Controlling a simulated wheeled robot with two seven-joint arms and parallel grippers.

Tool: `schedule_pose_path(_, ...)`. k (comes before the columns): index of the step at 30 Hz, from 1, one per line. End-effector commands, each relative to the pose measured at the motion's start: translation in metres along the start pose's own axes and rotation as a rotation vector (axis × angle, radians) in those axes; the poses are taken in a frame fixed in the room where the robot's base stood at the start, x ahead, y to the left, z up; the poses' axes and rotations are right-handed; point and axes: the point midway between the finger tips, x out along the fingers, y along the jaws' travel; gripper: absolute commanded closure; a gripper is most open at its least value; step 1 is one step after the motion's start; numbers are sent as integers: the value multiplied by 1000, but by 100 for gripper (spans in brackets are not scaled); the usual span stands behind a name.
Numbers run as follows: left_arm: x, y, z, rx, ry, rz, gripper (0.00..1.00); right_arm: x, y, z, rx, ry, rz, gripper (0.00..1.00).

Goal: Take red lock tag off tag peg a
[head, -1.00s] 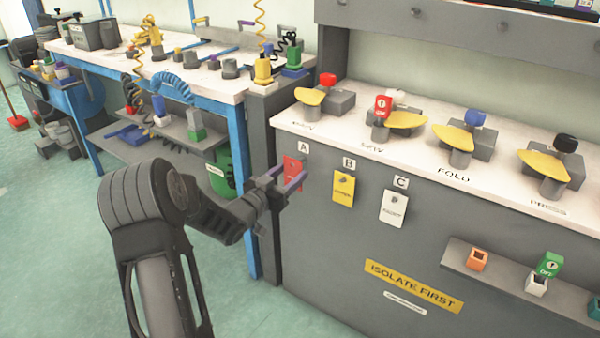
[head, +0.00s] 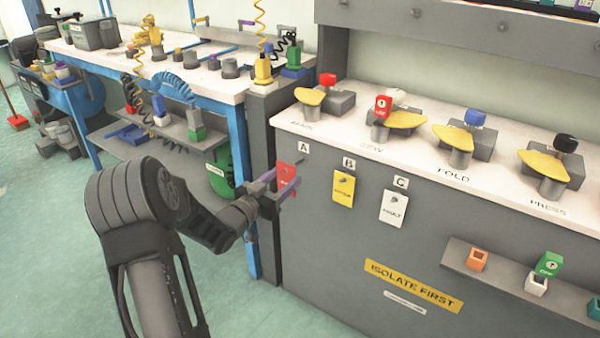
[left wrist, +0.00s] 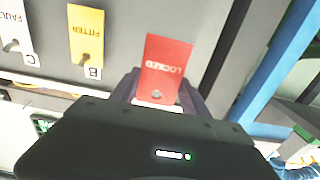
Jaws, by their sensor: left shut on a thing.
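The red lock tag (head: 286,174), marked LOCKED in the left wrist view (left wrist: 167,62), is between the fingers of my left gripper (head: 277,192). The gripper is shut on its upper end, near the hole. The tag stands a little out from the grey panel. Tag peg A (head: 299,162) shows as a short dark pin beside the tag, below the A label (head: 303,148). I cannot tell whether the peg's tip is still inside the hole. My right gripper is not in view.
A yellow FITTER tag (head: 343,189) hangs at B and a white FAULT tag (head: 394,209) at C, to the right. A small shelf (head: 510,287) juts from the panel lower right. A blue table leg (head: 243,200) stands close on the left.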

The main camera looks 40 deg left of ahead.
Motion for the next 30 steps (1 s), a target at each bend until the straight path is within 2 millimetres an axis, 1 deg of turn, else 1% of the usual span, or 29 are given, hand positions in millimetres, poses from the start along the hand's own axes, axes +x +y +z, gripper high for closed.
schedule_pose_path(16, -29, 0, -2, 0, 1, 0, 76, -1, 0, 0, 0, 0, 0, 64)
schedule_pose_path(30, -30, 0, -2, 0, 1, 0, 76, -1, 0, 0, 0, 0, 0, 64)
